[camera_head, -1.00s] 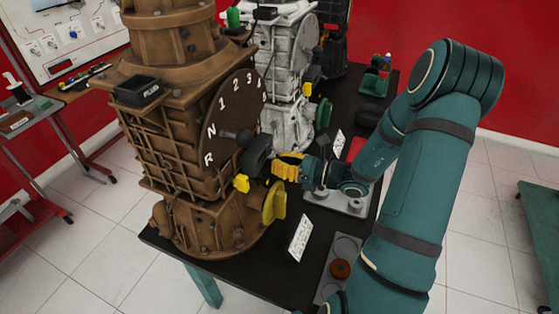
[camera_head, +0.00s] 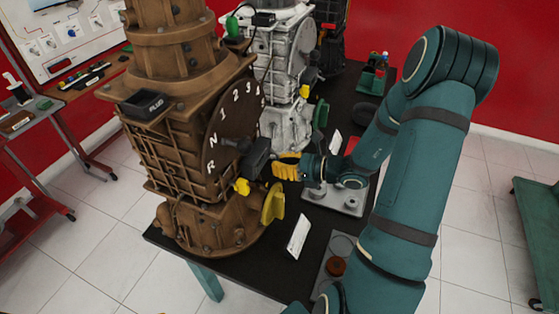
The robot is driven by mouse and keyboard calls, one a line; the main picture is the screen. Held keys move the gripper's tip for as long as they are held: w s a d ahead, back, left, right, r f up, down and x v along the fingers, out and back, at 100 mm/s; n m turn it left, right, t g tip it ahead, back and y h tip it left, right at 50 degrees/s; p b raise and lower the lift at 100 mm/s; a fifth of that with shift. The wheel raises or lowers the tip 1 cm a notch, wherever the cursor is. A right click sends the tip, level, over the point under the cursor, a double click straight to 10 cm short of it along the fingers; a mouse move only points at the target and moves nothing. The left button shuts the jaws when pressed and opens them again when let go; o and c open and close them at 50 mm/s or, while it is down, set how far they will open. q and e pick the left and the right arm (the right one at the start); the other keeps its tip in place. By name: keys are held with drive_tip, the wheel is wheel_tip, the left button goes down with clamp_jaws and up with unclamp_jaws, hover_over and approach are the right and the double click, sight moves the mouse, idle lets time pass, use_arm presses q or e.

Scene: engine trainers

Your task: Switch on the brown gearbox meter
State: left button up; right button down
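The brown gearbox (camera_head: 170,150) stands on the dark table at left of centre. Its round dial (camera_head: 232,115) is marked R, N and several numbers. A dark lever with a knob (camera_head: 238,141) sits on the dial, and a black block (camera_head: 257,158) is just to its right. A yellow knob (camera_head: 241,187) sits below the block, and a yellow disc (camera_head: 273,204) lower still. I cannot tell which part is the meter's switch. My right gripper (camera_head: 285,168), with yellow finger pads, is right beside the black block; contact and finger opening are unclear. My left gripper is out of view.
A silver-white gearbox (camera_head: 284,70) stands behind the brown one. A white card (camera_head: 298,236), a grey tray with a brown round part (camera_head: 336,267) and a metal plate (camera_head: 335,199) lie along the table's right side. A green cart (camera_head: 540,220) is at far right.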

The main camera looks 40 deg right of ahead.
drive_tip(key=g+p, duration=0.1)
drive_tip(key=p, duration=0.1)
drive_tip(key=r+g+h+p, duration=0.1)
drive_tip(key=p, duration=0.1)
drive_tip(key=g+h+p, duration=0.1)
drive_tip(key=g+p, duration=0.1)
drive_tip(key=shift+s+d+r, duration=0.2)
drive_tip(key=shift+s+r, duration=0.05)
drive_tip(key=shift+s, duration=0.1)
drive_tip(key=shift+r+p, duration=0.15)
drive_tip(key=shift+p, duration=0.15)
